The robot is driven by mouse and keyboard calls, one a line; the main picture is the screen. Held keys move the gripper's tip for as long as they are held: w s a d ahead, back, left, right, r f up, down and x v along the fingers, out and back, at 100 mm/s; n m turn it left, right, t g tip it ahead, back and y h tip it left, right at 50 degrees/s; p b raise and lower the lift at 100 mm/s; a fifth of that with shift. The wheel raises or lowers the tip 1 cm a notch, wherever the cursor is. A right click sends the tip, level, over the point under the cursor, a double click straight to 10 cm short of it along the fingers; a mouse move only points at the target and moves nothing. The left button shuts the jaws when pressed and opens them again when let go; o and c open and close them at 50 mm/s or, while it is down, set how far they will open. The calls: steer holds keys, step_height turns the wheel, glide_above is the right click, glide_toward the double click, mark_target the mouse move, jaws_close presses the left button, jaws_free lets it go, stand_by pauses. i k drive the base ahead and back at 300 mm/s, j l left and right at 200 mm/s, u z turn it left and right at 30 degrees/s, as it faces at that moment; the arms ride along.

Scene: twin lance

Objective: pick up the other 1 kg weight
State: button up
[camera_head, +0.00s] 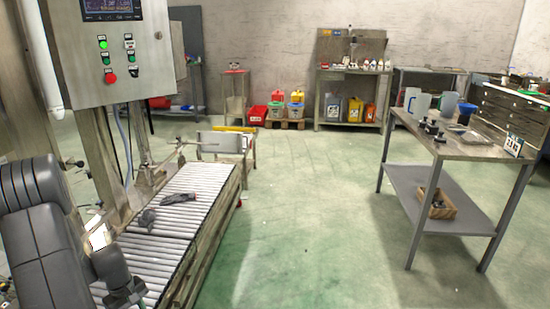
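Several small dark objects (432,128) stand together on the near left part of the metal table (480,150) at the right. They may be weights, but they are too small to read any marking or tell a 1 kg piece. My dark grey arm is folded at the lower left. My gripper (128,294) seems to be its dark end at the bottom edge, over the near end of the roller conveyor and far from the table. Its fingers cannot be made out, nor whether it holds anything.
The roller conveyor (160,235) carries two dark grey items (179,198). A control cabinet (110,60) stands above it. Jugs (418,105), a number sign (513,145) and a shelf box (437,204) are at the table. The green floor (310,220) between is clear.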

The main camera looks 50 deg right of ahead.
mark_target(422, 124)
steer(key=z, duration=2.75)
